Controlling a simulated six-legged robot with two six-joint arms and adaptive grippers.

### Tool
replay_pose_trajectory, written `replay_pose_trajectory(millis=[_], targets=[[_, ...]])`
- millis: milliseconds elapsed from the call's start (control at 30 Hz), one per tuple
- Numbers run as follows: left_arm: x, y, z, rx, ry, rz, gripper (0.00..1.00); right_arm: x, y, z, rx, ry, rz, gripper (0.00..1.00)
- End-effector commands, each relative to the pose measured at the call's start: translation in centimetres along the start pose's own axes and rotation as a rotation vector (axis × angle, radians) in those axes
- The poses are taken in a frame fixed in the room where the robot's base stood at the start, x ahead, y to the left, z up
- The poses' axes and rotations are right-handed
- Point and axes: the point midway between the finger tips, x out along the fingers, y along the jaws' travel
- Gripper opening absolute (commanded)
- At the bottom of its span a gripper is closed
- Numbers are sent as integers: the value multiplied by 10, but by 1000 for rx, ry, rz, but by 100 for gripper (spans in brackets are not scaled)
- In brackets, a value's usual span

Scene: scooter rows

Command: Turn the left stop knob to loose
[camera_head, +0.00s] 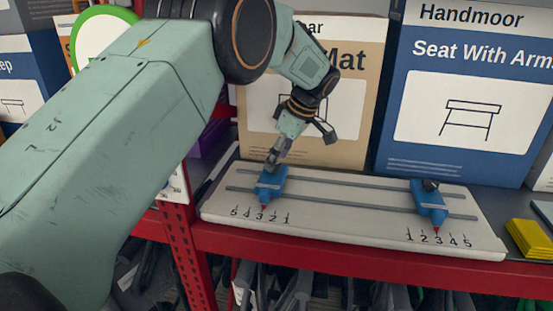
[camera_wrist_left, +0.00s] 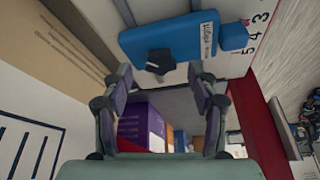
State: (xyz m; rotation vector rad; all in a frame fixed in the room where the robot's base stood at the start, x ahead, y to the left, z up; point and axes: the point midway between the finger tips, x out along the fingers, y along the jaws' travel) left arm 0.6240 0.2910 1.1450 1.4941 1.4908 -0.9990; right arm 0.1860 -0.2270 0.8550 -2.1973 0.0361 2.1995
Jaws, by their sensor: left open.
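The left stop (camera_head: 272,184) is a blue block on the rails of a white board (camera_head: 340,232), its red pointer near the 3 of the left scale. In the left wrist view the blue stop (camera_wrist_left: 170,42) carries a dark lobed knob (camera_wrist_left: 159,62) and a small label too blurred to read. My left gripper (camera_head: 274,160) is over the left stop. In the wrist view its two fingers are spread (camera_wrist_left: 160,76), the knob lying just beyond and between their tips, with no clear contact. The right stop (camera_head: 429,203) has a dark knob and points near 3. My right gripper is out of view.
The board rests on a red shelf (camera_head: 350,262). Boxes stand behind it: a tan mat box (camera_head: 350,125) and a blue seat box (camera_head: 465,155). Yellow blocks (camera_head: 528,238) lie at the right. A purple box (camera_wrist_left: 141,122) shows between my fingers in the wrist view.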

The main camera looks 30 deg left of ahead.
Motion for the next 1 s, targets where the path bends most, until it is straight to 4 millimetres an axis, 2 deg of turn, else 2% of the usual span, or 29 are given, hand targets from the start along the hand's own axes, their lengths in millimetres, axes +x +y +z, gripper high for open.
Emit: replay_pose_trajectory(millis=[300, 500, 700, 1000], targets=[[-66, 1, 0, 0, 0, 4, 60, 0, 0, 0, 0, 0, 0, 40], [-95, 0, 0, 1, 1, 1, 60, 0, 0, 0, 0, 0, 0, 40], [-106, 0, 0, 1, 0, -1, 60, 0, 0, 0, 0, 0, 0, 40], [-107, 0, 0, 1, 0, 0, 60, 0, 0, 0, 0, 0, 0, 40]])
